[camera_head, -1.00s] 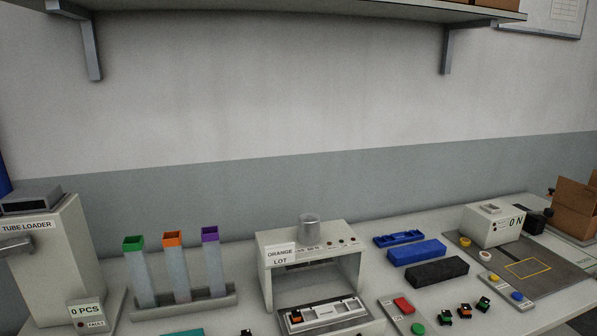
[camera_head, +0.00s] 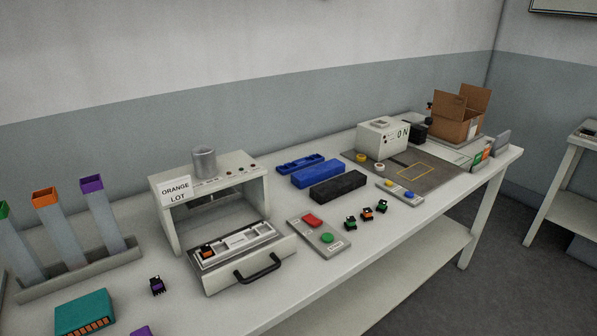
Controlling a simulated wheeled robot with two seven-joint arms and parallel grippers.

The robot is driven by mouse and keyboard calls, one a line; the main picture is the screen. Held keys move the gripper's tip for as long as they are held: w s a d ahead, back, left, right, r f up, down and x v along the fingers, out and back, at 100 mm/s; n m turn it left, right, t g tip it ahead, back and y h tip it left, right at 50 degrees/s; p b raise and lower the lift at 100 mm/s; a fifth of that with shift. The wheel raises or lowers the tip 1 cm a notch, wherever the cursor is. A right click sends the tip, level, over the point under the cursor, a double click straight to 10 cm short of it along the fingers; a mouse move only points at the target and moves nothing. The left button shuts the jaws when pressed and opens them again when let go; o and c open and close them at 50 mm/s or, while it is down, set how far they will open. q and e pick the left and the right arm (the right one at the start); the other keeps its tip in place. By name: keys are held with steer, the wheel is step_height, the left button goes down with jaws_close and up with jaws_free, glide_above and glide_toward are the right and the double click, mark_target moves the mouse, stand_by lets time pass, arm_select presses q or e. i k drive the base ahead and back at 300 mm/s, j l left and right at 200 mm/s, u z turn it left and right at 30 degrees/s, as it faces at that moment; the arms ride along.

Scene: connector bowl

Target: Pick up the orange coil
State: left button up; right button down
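Another small orange-and-black part (camera_head: 207,251) sits at the left end of the light fixture in the pulled-out drawer (camera_head: 238,246). The drawer belongs to the white station (camera_head: 240,168) with the "ORANGE LOT" sign. Which of these orange parts is the coil I cannot tell. Neither of my grippers is in view.
A black part with a purple top (camera_head: 157,286) and a teal box (camera_head: 84,313) lie left of the drawer. A red and green button panel (camera_head: 320,237) stands right of it. Blue (camera_head: 317,173) and black blocks (camera_head: 338,187) lie behind. The front table strip right of the panel is clear.

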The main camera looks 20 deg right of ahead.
mark_target(367, 214)
steer(key=i+l, duration=0.1)
steer(key=l, duration=0.55)
steer(key=i+l, duration=0.1)
steer(key=l, duration=0.5)
steer(key=i+l, duration=0.1)
steer(key=l, duration=0.55)
